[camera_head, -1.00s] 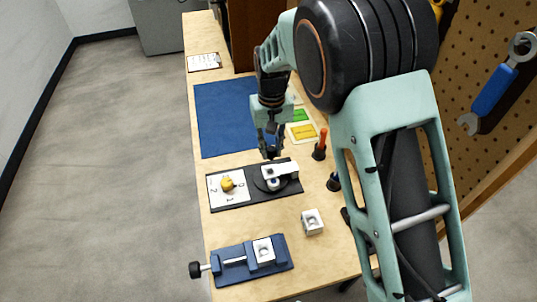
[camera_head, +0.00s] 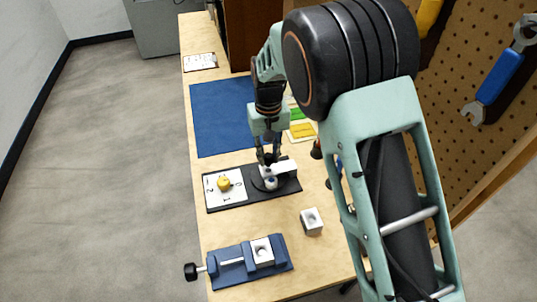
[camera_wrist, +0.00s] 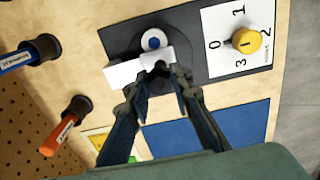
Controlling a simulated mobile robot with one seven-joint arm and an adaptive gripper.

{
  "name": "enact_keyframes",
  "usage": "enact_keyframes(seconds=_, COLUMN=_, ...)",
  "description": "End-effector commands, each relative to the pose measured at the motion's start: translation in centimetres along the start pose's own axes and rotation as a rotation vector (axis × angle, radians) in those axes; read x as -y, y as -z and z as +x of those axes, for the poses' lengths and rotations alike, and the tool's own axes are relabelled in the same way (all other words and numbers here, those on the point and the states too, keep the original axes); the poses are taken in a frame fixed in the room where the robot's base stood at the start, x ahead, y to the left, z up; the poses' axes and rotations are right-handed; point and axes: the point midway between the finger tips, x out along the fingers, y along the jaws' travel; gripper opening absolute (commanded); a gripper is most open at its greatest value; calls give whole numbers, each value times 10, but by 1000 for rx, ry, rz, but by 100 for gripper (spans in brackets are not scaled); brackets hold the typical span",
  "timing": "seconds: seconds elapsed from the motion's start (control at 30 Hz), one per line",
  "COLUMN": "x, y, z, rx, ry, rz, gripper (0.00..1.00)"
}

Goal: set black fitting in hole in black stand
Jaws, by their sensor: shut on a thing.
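My gripper (camera_wrist: 164,76) is shut on a small black fitting (camera_wrist: 161,68), mostly hidden between the fingertips. In the head view my gripper (camera_head: 269,159) points down over the black stand (camera_head: 237,204). This stand is a flat black plate with a round black part (camera_wrist: 122,42), and a white bar (camera_wrist: 125,73) reaches across it. The fitting shows against the white bar, close to its end; I cannot tell whether they touch. A white ring with a blue centre (camera_wrist: 153,40) stands beside the bar. The hole itself is not clearly visible.
A white card with a yellow knob (camera_wrist: 246,41) lies on the plate. Orange (camera_wrist: 62,131) and blue (camera_wrist: 18,58) handled tools stand at the pegboard side. A blue mat (camera_head: 222,118), white block (camera_head: 312,221) and blue vice (camera_head: 225,273) are on the table.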

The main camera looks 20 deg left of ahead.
Motion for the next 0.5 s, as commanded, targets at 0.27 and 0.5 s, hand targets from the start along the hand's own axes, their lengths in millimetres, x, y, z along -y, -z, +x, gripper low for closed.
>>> enact_keyframes(seconds=0.27, x=0, y=0, z=0, rx=0, ry=0, rz=0, gripper=0)
enact_keyframes(seconds=0.5, x=0, y=0, z=5, rx=0, ry=1, rz=1, gripper=0)
